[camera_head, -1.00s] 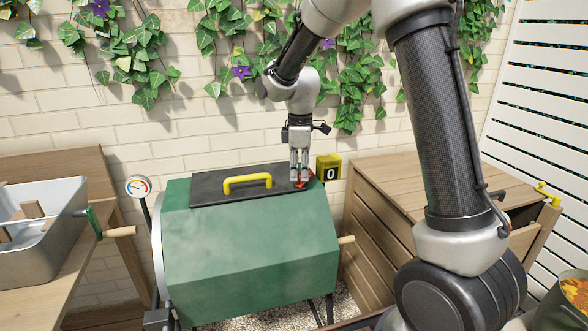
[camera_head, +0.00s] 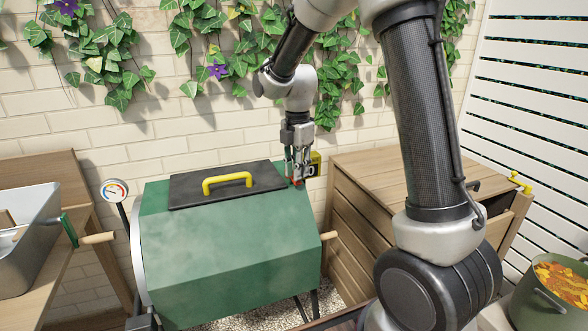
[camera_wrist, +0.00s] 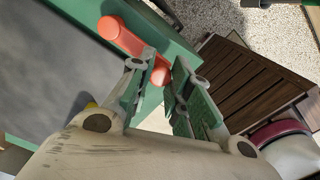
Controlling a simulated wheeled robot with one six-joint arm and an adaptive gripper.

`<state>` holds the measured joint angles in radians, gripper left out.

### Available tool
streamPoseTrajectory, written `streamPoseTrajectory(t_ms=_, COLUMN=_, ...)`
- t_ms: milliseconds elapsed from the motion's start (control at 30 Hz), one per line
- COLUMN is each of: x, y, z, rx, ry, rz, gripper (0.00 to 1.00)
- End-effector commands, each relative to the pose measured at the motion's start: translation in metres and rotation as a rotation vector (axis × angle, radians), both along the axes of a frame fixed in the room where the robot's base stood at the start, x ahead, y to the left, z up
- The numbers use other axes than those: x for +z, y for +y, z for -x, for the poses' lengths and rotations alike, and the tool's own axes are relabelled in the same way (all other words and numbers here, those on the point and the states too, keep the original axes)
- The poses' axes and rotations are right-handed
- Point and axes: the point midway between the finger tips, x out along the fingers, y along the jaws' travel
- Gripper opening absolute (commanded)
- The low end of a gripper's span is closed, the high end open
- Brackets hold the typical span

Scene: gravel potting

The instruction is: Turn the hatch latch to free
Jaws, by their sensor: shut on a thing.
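The hatch (camera_head: 225,190) is a dark grey plate with a yellow handle (camera_head: 228,181), lying closed on top of the green drum (camera_head: 230,240). The red latch (camera_head: 297,183) is mostly hidden behind my gripper at the hatch's right end. In the wrist view the latch (camera_wrist: 125,38) is a red bar with a round knob, lying over the green strip alongside the hatch edge. Its other end (camera_wrist: 160,73) is between my fingers. My gripper (camera_wrist: 165,80) points down and is shut on that end; it also shows in the head view (camera_head: 297,178).
A yellow box (camera_head: 315,163) stands just behind my gripper, partly covered by it. A dial gauge (camera_head: 115,190) is left of the drum. A wooden cabinet (camera_head: 385,190) stands close on the right. A grey basin (camera_head: 25,245) is at far left.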

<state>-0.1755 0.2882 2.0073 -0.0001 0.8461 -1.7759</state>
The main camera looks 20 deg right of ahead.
Motion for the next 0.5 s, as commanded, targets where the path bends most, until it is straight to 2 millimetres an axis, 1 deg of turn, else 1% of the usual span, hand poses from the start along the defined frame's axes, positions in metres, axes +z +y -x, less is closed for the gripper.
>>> streamPoseTrajectory(t_ms=500, x=0.0004, y=-0.0022, z=-0.0002, rx=0.029, ry=0.000, rz=0.001, gripper=0.00)
